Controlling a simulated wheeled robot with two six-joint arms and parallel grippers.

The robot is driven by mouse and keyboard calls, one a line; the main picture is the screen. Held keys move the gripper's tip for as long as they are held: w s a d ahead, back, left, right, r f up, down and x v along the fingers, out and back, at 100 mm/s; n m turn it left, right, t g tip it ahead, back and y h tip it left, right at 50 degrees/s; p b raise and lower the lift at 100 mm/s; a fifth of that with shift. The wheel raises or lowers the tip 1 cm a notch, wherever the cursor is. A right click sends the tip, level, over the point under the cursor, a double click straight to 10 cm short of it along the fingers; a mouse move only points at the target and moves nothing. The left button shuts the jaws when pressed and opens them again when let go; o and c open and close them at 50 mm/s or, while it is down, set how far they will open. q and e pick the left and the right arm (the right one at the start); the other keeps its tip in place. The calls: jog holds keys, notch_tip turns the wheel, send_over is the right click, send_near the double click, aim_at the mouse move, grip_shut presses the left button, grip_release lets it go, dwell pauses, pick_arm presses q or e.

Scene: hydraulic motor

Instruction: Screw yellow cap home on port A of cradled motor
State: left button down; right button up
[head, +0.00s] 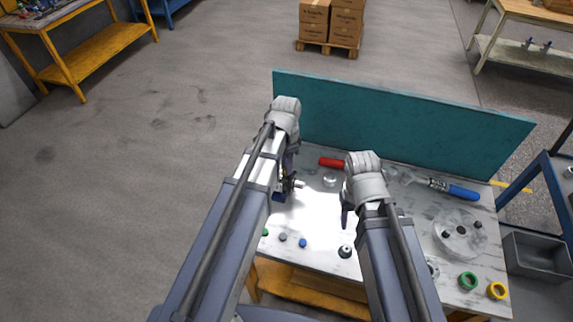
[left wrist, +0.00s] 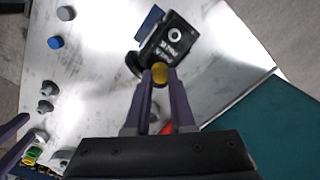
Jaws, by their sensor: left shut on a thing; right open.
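The yellow cap (left wrist: 159,73) is between the fingertips of my left gripper (left wrist: 158,80), which is shut on it. The dark motor (left wrist: 174,38) lies just beyond the cap, with a pale ring on its face and a blue piece of the cradle (left wrist: 149,22) beside it. The cap overlaps the motor's near edge in the left wrist view; I cannot tell whether they touch or whether any thread is engaged. In the head view the motor (head: 290,184) is partly hidden by my left arm. My right gripper (head: 345,217) is open and empty above the table, right of the motor.
Small caps, including a blue one (head: 302,243), lie along the table's front edge. A red-handled tool (head: 331,162) and a blue-handled tool (head: 463,192) lie toward the back. A teal panel (head: 400,125) closes off the back. Green (head: 467,281) and yellow (head: 496,290) rings sit front right.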

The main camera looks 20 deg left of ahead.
pick_arm(q)
jog(key=m, duration=0.4)
jog(key=shift+m, duration=0.9)
jog(key=m, duration=0.4)
jog(key=shift+f, duration=0.1)
jog(key=c, duration=0.9)
grip_release()
